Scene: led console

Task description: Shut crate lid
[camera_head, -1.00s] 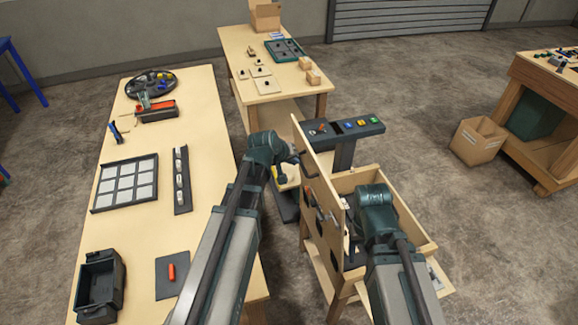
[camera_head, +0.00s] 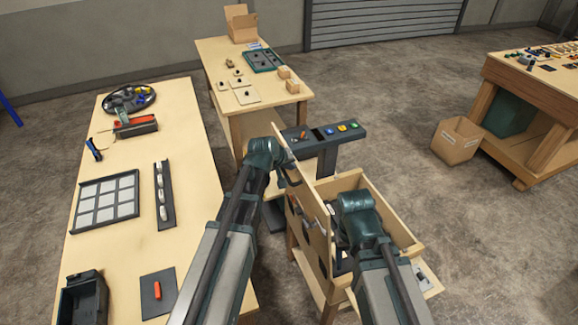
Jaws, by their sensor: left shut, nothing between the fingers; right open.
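The wooden crate (camera_head: 407,240) stands on a small wooden stand right of the long table. Its lid (camera_head: 314,212) is open and stands steeply up along the crate's left side, as a thin wooden panel. My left gripper (camera_head: 284,178) is at the lid's left face, near its far end; it is shut and empty, its fingertips are partly hidden, and I cannot tell whether it touches the lid. My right gripper (camera_head: 342,243) is open, over the crate's opening on the lid's right side. My own wrist hides most of its fingers and part of the crate's inside.
A dark button console (camera_head: 335,135) stands just behind the crate. The long table (camera_head: 199,135) on the left holds a grid tray (camera_head: 107,201) and a black bin (camera_head: 82,298). A cardboard box (camera_head: 457,141) is on the floor at right. Floor between it and the crate is clear.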

